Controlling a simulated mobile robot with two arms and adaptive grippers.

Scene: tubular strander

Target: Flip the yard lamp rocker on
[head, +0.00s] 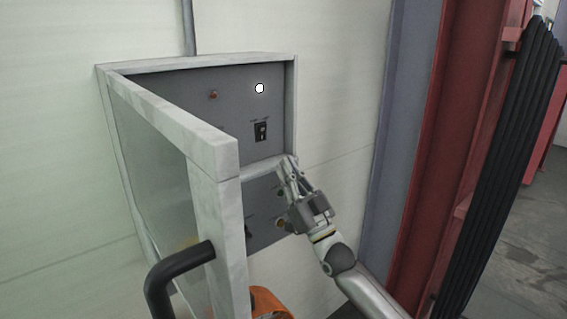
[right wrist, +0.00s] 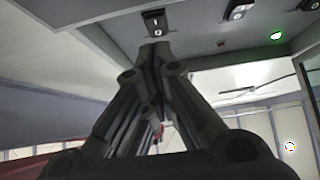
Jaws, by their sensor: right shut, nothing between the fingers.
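A black rocker (head: 261,131) with a small label above it, too small to read, sits on the grey panel (head: 170,92) inside an open wall cabinet. My right gripper (head: 288,162) is shut and empty at the cabinet's lower right edge, below and right of that rocker. In the right wrist view, the closed fingertips (right wrist: 154,48) are just below a black rocker (right wrist: 154,20) marked I and O; I cannot tell if they touch it. A second rocker (right wrist: 237,10) is to its right. I cannot tell which one is the yard lamp's. My left gripper is not in view.
The open cabinet door (head: 222,195) with a black handle (head: 160,275) stands out at the left of my right arm. A white lamp (head: 260,88) and a red one (head: 213,95) are on the panel. A red column (head: 430,150) stands right.

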